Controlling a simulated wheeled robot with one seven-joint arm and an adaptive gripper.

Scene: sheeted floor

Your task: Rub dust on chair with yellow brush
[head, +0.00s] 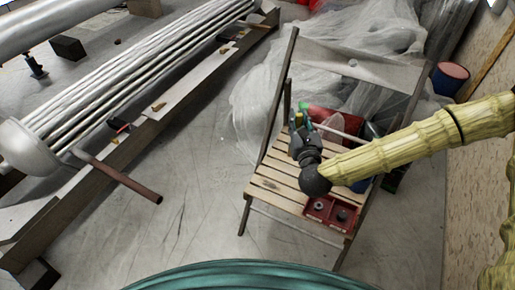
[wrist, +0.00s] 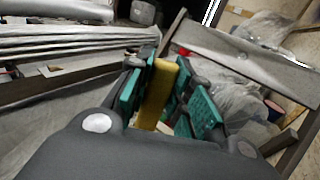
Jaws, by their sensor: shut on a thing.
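The wooden folding chair (head: 275,183) stands right of centre in the head view, with a slatted seat and a grey backrest. The backrest also shows at the right of the wrist view (wrist: 240,50). My gripper (head: 300,125) is above the seat, below the backrest in the picture. In the wrist view its green-padded fingers (wrist: 165,95) are shut on the yellow brush (wrist: 157,95), a plain yellow block from here. The brush's working end is hidden or too small to tell. A small pale mark (head: 352,62) shows on the backrest; I cannot tell whether it is dust.
A red tray (head: 318,208) with small round parts sits at the seat's front right. Other items stand behind my gripper, partly hidden. Plastic sheeting (head: 260,100) lies behind the chair. A bench with metal pipes (head: 150,75) is at left. Floor between is clear.

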